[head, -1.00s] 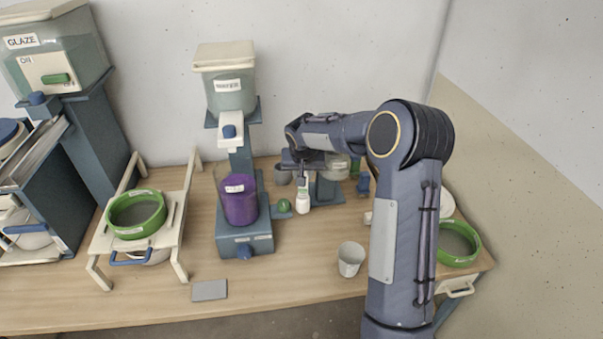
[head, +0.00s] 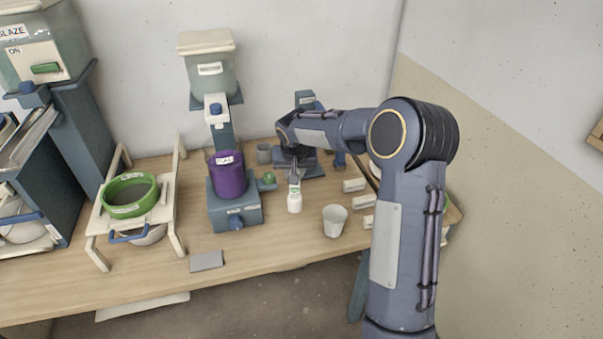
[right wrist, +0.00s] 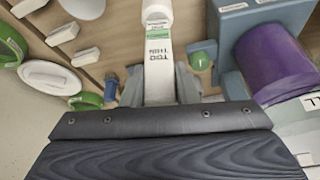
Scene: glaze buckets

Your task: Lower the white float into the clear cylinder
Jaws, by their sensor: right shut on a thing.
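The white float (head: 294,199) is a slim white piece with a green band. My right gripper (head: 294,172) is shut on its upper part and holds it roughly upright, right of the clear cylinder and apart from it. In the right wrist view the float (right wrist: 158,60) shows dark lettering between the gripper's grey fingers (right wrist: 160,92). The clear cylinder (head: 228,178) stands on a blue base under a spout and looks filled with purple. It also shows in the right wrist view (right wrist: 275,65). Whether the float touches the table is unclear. My left gripper is out of view.
A green knob (head: 268,178) sits beside the blue base (head: 236,208), between cylinder and float. A white cup (head: 334,221) stands to the front right. A grey cup (head: 263,153) is behind. A grey slab (head: 207,261) lies near the front edge. Several white blocks lie right.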

